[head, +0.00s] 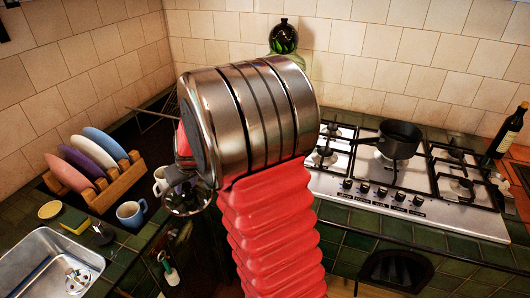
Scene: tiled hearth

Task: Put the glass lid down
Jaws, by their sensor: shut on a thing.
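The glass lid (188,199) is a small clear disc with a shiny rim, seen just below and left of my arm's metal link. My gripper (178,177) is mostly hidden behind that link; a bit of its grey and red parts shows at the link's left edge. It is shut on the lid, held in front of the dark corner of the counter. How the fingers grip the lid is hidden, and I cannot tell whether the lid touches anything below.
A wooden rack with coloured plates (97,182) stands left, with a blue mug (131,213) and a white mug (160,180) nearby. A sink (52,262) is front left. A gas hob (410,185) with a dark pot (399,140) is right, beside a bottle (507,132).

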